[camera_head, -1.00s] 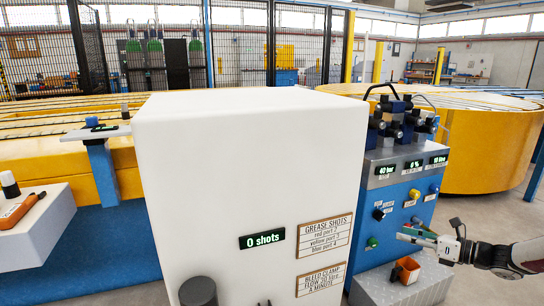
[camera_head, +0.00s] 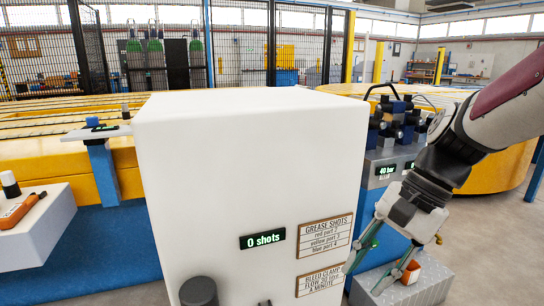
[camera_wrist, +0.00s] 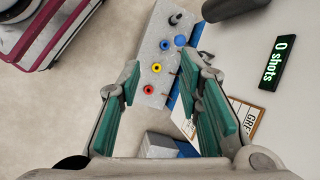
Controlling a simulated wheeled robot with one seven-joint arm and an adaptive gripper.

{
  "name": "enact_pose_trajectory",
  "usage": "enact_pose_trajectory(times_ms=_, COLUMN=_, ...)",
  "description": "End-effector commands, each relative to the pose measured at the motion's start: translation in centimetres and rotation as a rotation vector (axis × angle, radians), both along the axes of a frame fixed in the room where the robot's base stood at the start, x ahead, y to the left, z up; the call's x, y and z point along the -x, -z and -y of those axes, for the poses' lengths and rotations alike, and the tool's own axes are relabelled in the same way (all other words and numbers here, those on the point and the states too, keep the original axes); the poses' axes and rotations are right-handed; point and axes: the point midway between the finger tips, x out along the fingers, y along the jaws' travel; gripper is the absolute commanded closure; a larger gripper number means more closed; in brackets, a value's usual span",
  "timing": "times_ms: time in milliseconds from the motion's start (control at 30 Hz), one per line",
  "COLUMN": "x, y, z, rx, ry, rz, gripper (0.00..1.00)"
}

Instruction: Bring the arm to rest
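My arm reaches in from the upper right in the head view, in front of the blue hydraulic unit (camera_head: 383,226). My gripper (camera_head: 362,280) points down and to the left, beside the right side of the white cabinet (camera_head: 230,160). Its two green-padded fingers are spread, with nothing between them. In the wrist view my gripper (camera_wrist: 170,72) is also open and empty. The arm hides much of the unit's front panel, including some of its displays and knobs.
An orange box (camera_head: 411,273) sits on a tread-plate step (camera_head: 430,290), close to the fingers. The wrist view shows a grey block (camera_wrist: 160,25) with coloured round fittings. Open floor lies at right.

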Motion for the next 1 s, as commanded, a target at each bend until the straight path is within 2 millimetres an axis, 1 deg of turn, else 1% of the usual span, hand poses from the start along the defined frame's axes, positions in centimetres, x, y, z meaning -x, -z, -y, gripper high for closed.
enact_pose_trajectory(times_ms=33, x=2.0, y=-0.6, z=-0.3, rx=0.041, ry=-0.064, rz=0.026, gripper=0.68)
enact_pose_trajectory(times_ms=167, x=6.9, y=-1.4, z=-0.4, rx=0.137, ry=-0.23, rz=0.081, gripper=0.68)
enact_pose_trajectory(times_ms=200, x=8.3, y=-1.5, z=-0.2, rx=0.164, ry=-0.28, rz=0.096, gripper=0.68)
enact_pose_trajectory(times_ms=267, x=10.4, y=-1.7, z=0.0, rx=0.204, ry=-0.352, rz=0.121, gripper=0.68)
enact_pose_trajectory(times_ms=300, x=11.8, y=-1.7, z=0.3, rx=0.227, ry=-0.399, rz=0.135, gripper=0.68)
enact_pose_trajectory(times_ms=400, x=14.6, y=-1.5, z=0.9, rx=0.278, ry=-0.5, rz=0.167, gripper=0.68)
enact_pose_trajectory(times_ms=500, x=16.8, y=-1.3, z=1.6, rx=0.319, ry=-0.583, rz=0.193, gripper=0.68)
enact_pose_trajectory(times_ms=600, x=18.5, y=-0.9, z=2.3, rx=0.349, ry=-0.649, rz=0.215, gripper=0.68)
enact_pose_trajectory(times_ms=800, x=21.2, y=-0.1, z=3.6, rx=0.4, ry=-0.765, rz=0.252, gripper=0.68)
enact_pose_trajectory(times_ms=833, x=21.3, y=-0.3, z=3.7, rx=0.404, ry=-0.773, rz=0.254, gripper=0.68)
enact_pose_trajectory(times_ms=900, x=20.9, y=-1.6, z=3.6, rx=0.405, ry=-0.766, rz=0.259, gripper=0.68)
enact_pose_trajectory(times_ms=1000, x=20.5, y=-3.0, z=3.6, rx=0.409, ry=-0.764, rz=0.271, gripper=0.68)
